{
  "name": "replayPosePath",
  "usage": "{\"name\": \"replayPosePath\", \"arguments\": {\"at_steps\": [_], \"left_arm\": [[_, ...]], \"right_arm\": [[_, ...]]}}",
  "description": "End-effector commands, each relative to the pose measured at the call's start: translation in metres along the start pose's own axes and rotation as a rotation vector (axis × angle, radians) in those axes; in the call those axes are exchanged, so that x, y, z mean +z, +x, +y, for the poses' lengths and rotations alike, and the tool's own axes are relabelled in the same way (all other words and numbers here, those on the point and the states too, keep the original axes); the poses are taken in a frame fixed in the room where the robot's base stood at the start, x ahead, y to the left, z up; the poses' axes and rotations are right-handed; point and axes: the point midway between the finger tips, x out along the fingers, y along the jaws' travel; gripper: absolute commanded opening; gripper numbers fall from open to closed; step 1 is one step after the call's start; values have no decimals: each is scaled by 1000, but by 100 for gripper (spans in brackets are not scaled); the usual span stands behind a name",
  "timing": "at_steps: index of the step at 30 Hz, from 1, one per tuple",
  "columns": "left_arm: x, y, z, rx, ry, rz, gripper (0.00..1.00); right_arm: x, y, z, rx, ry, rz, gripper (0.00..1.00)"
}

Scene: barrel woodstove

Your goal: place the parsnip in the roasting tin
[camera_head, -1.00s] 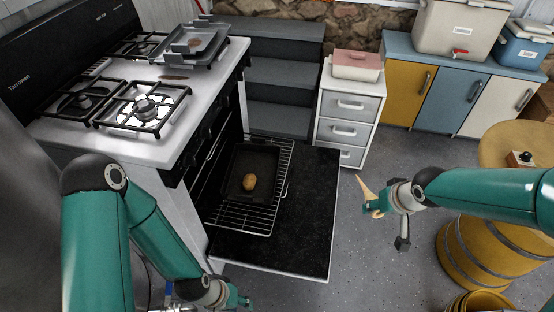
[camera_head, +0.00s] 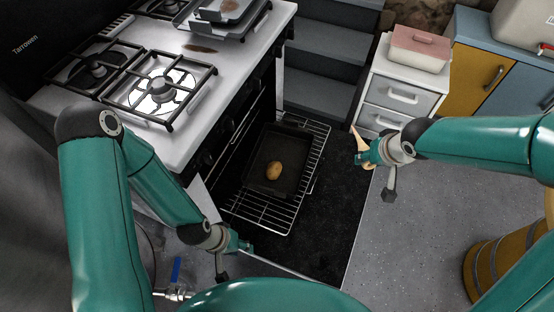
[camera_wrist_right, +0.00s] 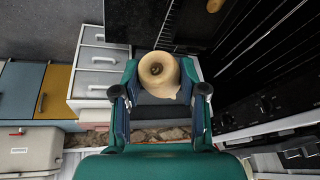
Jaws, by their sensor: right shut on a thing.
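The pale parsnip (camera_head: 357,138) is held in my right gripper (camera_head: 364,157), its thin tip pointing up in the head view. In the right wrist view the parsnip's thick end (camera_wrist_right: 158,72) shows between the fingers. My right gripper is to the right of the dark roasting tin (camera_head: 287,142), above the open oven door. The tin sits on the wire oven rack (camera_head: 262,214) and holds one potato (camera_head: 274,170) near its middle. My left gripper (camera_head: 242,243) is low, near the oven door's front left corner; its fingers are too small to tell.
The black open oven door (camera_head: 335,205) extends right of the rack. The stove top (camera_head: 215,55) with burners and a pan stands at left. A white drawer unit (camera_head: 402,95) with a pink-lidded box (camera_head: 420,48) stands behind my right gripper. A yellow barrel (camera_head: 505,258) is at right.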

Motion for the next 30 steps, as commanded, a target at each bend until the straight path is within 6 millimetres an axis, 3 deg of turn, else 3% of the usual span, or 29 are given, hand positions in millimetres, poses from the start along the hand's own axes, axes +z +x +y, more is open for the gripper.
{"name": "replayPosePath", "arguments": {"at_steps": [9, 14, 17, 23, 30], "left_arm": [[0, 1, 0, 0, 0, 0, 40], [0, 12, -4, 0, 0, 0, 40], [0, 28, -10, 0, 0, 0, 40], [0, 74, -27, 0, 0, 0, 40], [-1, 133, -48, 0, 0, 0, 40]], "right_arm": [[-4, 3, -9, -8, -19, -1, 7], [-15, 20, -11, -7, -15, -1, 7], [-33, 42, -12, -4, -3, 1, 7], [-82, 109, -26, 7, 29, 4, 7], [-130, 189, -64, 20, 67, 5, 7]]}}
